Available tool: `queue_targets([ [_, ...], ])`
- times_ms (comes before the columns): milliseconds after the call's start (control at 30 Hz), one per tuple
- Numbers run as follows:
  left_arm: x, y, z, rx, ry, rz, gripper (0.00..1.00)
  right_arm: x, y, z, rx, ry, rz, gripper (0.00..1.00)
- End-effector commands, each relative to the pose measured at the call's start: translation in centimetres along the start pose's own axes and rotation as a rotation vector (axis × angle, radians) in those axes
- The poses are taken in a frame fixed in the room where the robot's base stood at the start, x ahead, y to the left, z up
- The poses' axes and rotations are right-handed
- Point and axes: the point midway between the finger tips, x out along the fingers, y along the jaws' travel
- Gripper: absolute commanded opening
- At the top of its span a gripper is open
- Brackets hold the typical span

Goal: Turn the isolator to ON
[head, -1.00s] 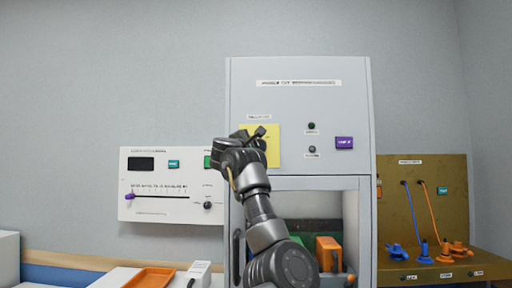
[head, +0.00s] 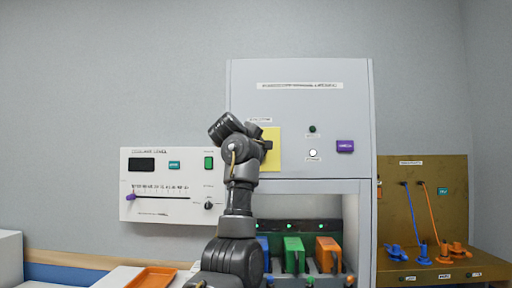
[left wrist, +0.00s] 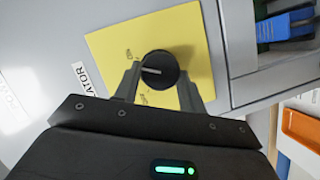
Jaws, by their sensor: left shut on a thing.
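The isolator is a round black knob (left wrist: 159,70) with a white pointer line, on a yellow plate (left wrist: 110,45) marked ON and OFF. In the left wrist view my left gripper (left wrist: 162,82) is shut on the knob, one finger on each side. The pointer lies near level in that tilted view, toward the side with the lettering. In the head view the yellow plate (head: 273,158) shows at the cabinet's left, and my left arm hides the knob. My right gripper is not in view.
The grey cabinet (head: 300,105) has a dark green lamp (head: 312,129), a lit white lamp (head: 313,153) and a purple button (head: 345,146). Its lower bay holds blue, green (head: 294,255) and orange (head: 328,254) blocks under lit green lights. A slider panel (head: 165,186) hangs left.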

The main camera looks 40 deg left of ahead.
Motion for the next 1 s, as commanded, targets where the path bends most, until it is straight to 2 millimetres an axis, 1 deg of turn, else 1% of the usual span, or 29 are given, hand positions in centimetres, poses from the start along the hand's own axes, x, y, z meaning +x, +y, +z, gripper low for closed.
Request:
queue_targets([
  [200, 0.1, 0.1, 0.0, 0.139, -0.002, -0.061, 0.18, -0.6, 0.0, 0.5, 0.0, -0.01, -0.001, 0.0],
  [400, 0.1, 0.2, 0.1, 0.222, -0.003, -0.096, 0.18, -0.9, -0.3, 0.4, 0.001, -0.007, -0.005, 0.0],
  [800, 0.1, 0.2, 0.2, 0.277, -0.004, -0.117, 0.18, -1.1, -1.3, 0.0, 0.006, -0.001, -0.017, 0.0],
  [1000, 0.1, 0.2, 0.2, 0.277, -0.003, -0.116, 0.18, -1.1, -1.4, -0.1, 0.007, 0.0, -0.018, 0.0],
])
